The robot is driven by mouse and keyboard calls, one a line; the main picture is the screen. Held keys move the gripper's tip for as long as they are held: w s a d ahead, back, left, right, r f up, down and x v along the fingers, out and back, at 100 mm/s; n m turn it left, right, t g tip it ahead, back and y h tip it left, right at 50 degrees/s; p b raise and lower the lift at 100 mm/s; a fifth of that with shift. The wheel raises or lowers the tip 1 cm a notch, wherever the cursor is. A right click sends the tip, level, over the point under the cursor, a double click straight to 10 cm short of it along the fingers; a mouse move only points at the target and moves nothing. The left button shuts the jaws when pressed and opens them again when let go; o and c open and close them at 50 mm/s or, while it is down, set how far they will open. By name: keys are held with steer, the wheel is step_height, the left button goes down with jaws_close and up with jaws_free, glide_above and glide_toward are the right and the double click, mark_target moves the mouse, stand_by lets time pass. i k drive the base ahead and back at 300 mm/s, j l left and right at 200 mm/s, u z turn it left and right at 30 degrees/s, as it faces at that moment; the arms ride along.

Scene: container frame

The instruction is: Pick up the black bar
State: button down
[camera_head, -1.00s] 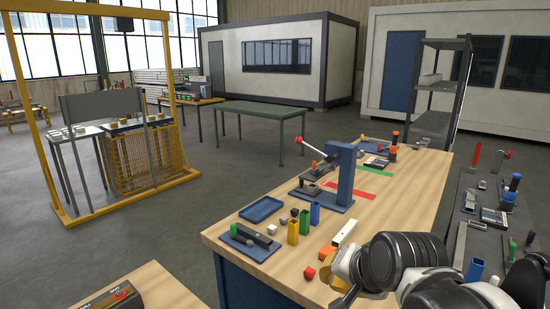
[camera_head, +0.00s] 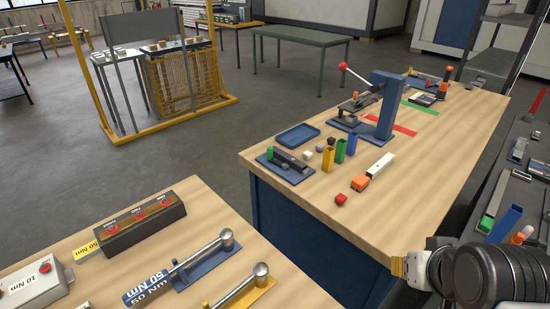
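A black bar (camera_head: 290,159) lies on a small blue plate (camera_head: 276,170) near the left end of the wooden workbench. A green block sits by one end of the bar and a small grey block by the other. My gripper (camera_head: 409,269) is at the lower right, by the near edge of the bench, well apart from the bar. Only part of it shows, and I cannot see whether its fingers are open or shut.
Yellow (camera_head: 327,158), green (camera_head: 340,151) and blue upright holders stand right of the plate. A red cube (camera_head: 341,199) and an orange-and-white block (camera_head: 374,170) lie nearer. A blue tray (camera_head: 297,135) and lever press (camera_head: 383,105) stand behind. A torque-tool table (camera_head: 220,286) is at lower left.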

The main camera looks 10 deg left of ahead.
mark_target(294, 163)
steer(key=i+l+u, duration=0.15)
steer(key=u, duration=0.3)
steer(key=i+l+u, duration=0.1)
steer(key=l+u, duration=0.2)
steer(key=u, duration=0.15)
steer(key=l+u, duration=0.25)
steer(key=u, duration=0.25)
steer(key=i+l+u, duration=0.1)
steer(key=l+u, duration=0.35)
steer(key=j, duration=0.15)
